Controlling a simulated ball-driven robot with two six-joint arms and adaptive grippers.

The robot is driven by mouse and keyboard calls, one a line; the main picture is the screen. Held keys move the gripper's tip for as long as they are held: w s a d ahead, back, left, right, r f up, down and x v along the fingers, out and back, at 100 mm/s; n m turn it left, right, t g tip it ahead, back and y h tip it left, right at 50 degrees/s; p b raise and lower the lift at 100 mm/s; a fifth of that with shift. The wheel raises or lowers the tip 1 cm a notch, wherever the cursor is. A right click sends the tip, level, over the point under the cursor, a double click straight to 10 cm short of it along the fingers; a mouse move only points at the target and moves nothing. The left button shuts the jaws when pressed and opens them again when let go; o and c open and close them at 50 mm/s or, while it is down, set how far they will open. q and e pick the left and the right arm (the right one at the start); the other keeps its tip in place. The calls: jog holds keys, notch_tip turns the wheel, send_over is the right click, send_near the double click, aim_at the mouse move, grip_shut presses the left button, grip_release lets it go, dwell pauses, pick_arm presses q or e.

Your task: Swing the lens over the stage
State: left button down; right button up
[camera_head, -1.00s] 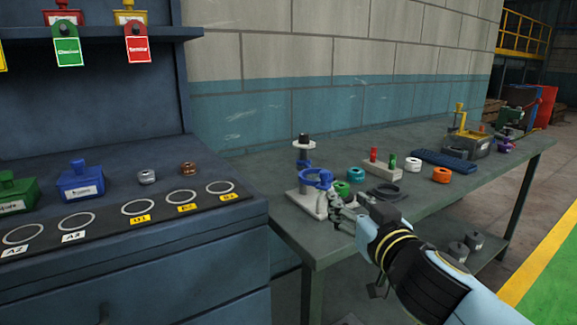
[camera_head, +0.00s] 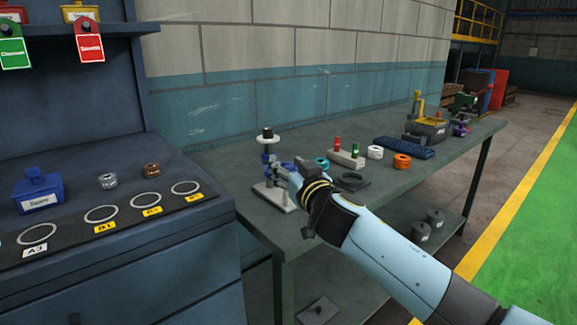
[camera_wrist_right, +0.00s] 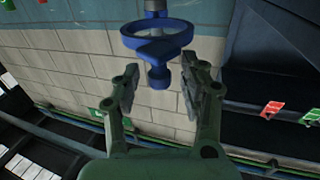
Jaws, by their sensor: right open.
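The lens stand is on the near left part of the workbench, with a pale base plate (camera_head: 284,205) and an upright post topped by a white disc and black knob (camera_head: 267,133). The blue lens ring (camera_head: 266,158) on the post is largely hidden by my gripper. In the right wrist view the lens ring (camera_wrist_right: 178,48) shows whole, with a blue knob (camera_wrist_right: 158,77) below it. My right gripper (camera_head: 273,168) is at the lens; its fingers (camera_wrist_right: 158,92) are apart, one on each side of the knob in that view. I cannot tell whether they touch it. My left gripper is out of view.
On the workbench are a teal ring (camera_head: 321,162), a white ring (camera_head: 375,152), an orange ring (camera_head: 402,161), a dark flat piece (camera_head: 353,182) and a block with red and green pegs (camera_head: 347,159). A blue cabinet (camera_head: 120,255) stands left of the bench.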

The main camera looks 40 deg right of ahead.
grip_shut()
jog(key=shift+w+f, duration=0.1)
jog(key=shift+f, duration=0.1)
dwell(0.4)
